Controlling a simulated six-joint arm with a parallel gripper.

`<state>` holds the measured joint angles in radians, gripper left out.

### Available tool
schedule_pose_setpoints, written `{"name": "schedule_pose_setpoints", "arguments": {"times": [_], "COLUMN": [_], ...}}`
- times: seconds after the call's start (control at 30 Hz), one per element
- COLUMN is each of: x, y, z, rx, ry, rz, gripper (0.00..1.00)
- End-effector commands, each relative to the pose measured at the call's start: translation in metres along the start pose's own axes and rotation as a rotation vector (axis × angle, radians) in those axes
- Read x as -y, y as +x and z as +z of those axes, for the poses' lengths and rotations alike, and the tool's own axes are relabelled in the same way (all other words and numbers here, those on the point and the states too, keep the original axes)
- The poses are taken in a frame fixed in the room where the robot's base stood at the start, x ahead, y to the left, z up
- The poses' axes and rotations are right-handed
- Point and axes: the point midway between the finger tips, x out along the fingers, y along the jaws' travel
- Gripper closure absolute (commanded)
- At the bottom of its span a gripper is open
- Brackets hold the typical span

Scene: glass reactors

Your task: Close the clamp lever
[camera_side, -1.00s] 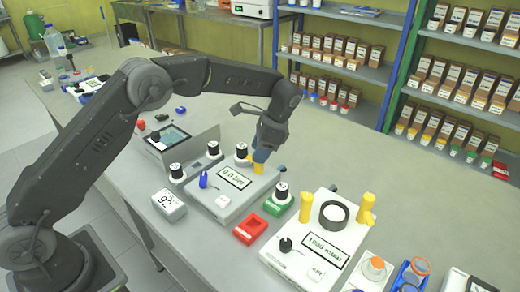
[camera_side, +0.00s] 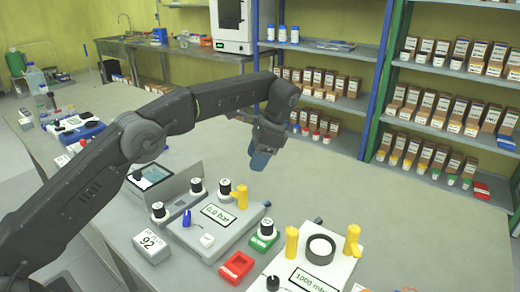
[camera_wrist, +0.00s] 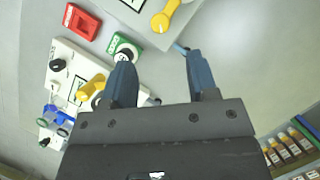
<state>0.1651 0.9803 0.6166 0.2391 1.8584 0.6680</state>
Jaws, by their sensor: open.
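A yellow lever (camera_side: 241,197) stands upright at the back right of the grey reactor unit (camera_side: 181,238), whose display reads 0.0 bar. In the wrist view a yellow lever (camera_wrist: 172,15) shows at the top on a pale unit, left of my right finger and apart from it. A small blue lever (camera_side: 186,218) stands at the unit's left side. I cannot tell which of these is the clamp lever. My gripper (camera_side: 260,163) hangs above the bench, behind and right of the unit. In the wrist view its blue-grey fingers (camera_wrist: 158,65) are spread with nothing between them.
The white 1000 mbar unit (camera_side: 340,262) with two yellow levers stands at the right. A green block (camera_side: 264,238) and a red tray (camera_side: 236,266) lie between the units. Shelves of boxes (camera_side: 445,55) line the back. The bench behind the units is clear.

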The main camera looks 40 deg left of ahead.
Motion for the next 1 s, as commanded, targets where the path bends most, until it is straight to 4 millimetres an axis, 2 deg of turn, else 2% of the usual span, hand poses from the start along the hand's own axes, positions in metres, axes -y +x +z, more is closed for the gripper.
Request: {"name": "schedule_pose_setpoints", "arguments": {"times": [0.3, 0.8, 0.93, 1.0], "x": [0.000, 0.000, 0.000, -0.002], "y": [-0.019, -0.024, -0.037, -0.049], "z": [-0.001, 0.001, 0.012, 0.024], "rx": [0.000, -0.002, -0.029, -0.058], "ry": [0.000, -0.002, -0.026, -0.054], "rz": [-0.001, -0.001, -0.012, -0.023], "gripper": [0.46, 0.46, 0.46, 0.46]}}
